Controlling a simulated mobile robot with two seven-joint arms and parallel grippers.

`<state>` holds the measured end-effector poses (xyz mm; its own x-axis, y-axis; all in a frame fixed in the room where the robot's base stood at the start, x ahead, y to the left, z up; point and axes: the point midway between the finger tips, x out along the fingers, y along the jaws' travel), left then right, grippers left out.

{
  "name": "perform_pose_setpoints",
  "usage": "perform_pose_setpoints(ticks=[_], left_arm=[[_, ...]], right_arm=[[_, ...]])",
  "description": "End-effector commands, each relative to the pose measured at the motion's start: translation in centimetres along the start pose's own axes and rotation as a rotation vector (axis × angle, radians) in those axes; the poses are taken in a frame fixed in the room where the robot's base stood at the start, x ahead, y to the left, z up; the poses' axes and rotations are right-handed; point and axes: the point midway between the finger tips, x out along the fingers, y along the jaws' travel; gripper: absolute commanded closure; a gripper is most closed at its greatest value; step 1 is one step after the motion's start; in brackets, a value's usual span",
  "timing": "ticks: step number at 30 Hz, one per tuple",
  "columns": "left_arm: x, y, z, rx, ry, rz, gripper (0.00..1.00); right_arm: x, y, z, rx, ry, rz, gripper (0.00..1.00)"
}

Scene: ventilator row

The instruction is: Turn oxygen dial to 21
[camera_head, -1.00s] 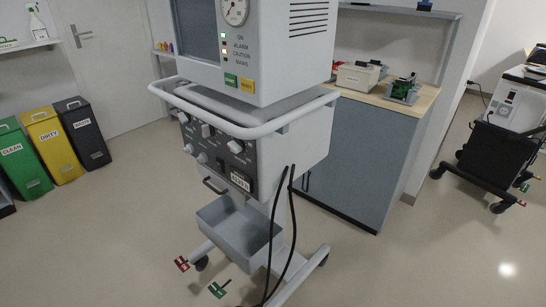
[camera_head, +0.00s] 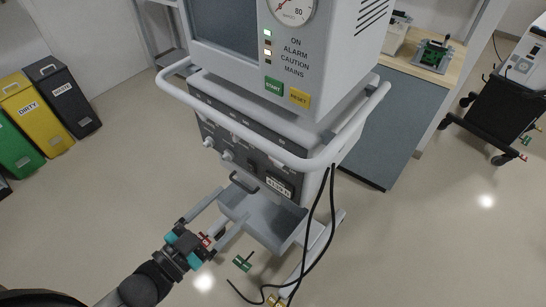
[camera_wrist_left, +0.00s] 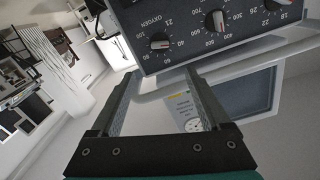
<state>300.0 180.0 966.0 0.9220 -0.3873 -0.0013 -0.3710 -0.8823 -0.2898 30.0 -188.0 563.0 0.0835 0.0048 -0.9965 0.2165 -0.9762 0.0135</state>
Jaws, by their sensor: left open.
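The ventilator (camera_head: 330,62) stands in the middle of the head view, its dark control panel (camera_head: 262,160) partly hidden behind the white rail. In the left wrist view the oxygen dial (camera_wrist_left: 159,41) is a pale knob on the dark panel, with OXYGEN and numbers from 21 to 100 around it. I cannot tell surely which number it points to. My left gripper (camera_head: 233,203) is open and empty, low in front of the panel. In the left wrist view its fingers (camera_wrist_left: 160,74) stay apart, just short of the dial. My right gripper is out of view.
The white rail (camera_head: 225,122) runs around the ventilator's front. A grey drawer (camera_head: 268,222) and black hoses (camera_head: 318,225) are below. Another dial (camera_wrist_left: 215,21) sits beside the oxygen dial. Bins (camera_head: 64,98) stand far left; the floor between is clear.

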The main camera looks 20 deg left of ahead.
Motion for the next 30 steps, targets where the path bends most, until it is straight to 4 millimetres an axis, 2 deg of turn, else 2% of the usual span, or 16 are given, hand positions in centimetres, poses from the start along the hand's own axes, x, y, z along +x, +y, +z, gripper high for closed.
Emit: perform_pose_setpoints(ticks=[5, 15, 24, 30], left_arm=[[1.6, -0.1, -0.2, 0.002, 0.008, -0.001, 0.2], [7.1, -0.1, -0.1, 0.002, 0.006, -0.001, 0.2], [11.8, 0.0, -0.1, 0.001, 0.006, -0.001, 0.2], [14.1, 0.0, -0.1, 0.001, 0.004, 0.0, 0.2]], right_arm=[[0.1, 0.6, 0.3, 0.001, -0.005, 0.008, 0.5], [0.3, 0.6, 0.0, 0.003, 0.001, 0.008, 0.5], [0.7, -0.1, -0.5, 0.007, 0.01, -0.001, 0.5], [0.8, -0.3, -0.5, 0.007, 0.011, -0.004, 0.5]])
